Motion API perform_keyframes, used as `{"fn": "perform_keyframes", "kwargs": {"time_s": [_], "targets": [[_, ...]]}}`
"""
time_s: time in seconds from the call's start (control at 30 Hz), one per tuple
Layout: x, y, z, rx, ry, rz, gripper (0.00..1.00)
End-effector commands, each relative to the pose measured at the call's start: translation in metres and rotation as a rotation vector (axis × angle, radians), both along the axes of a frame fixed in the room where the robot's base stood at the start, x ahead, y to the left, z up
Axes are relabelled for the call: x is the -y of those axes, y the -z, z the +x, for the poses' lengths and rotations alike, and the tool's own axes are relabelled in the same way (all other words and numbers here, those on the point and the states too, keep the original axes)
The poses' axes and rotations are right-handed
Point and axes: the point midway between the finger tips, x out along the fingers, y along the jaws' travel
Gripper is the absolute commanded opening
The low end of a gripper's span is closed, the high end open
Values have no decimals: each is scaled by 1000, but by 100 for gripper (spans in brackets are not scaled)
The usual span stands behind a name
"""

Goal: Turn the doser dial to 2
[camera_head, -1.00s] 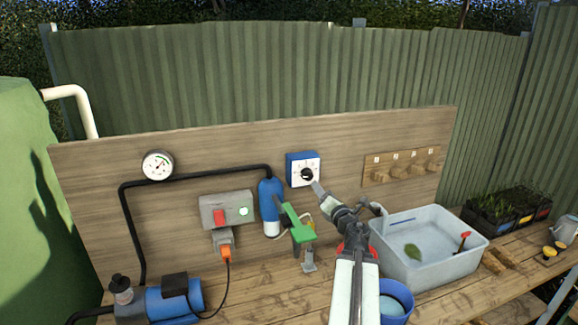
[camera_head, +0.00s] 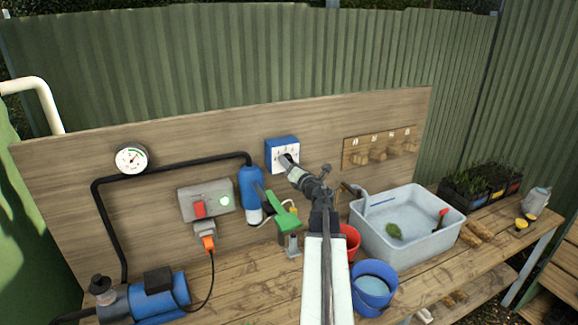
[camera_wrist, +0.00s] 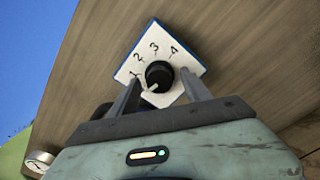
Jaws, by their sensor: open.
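The doser (camera_head: 283,150) is a blue box with a white face on the wooden board. In the wrist view its white face (camera_wrist: 190,66) shows the numbers 1 to 4 around a round black dial knob (camera_wrist: 159,73). A pale mark on the knob points to the lower left, below the 1, not at the 2. My gripper (camera_wrist: 160,78) is open, with one finger on each side of the knob. I cannot tell whether either finger touches it. In the head view my gripper (camera_head: 289,161) covers most of the knob.
A grey switch box (camera_head: 205,201) and gauge (camera_head: 131,159) are farther left.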

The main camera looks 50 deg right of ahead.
Motion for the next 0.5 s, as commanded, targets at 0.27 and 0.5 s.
{"fn": "perform_keyframes", "kwargs": {"time_s": [0.27,0.5], "targets": [[-1,0,0,0,0,0,25],[-5,0,1,0,-4,2,0]]}}
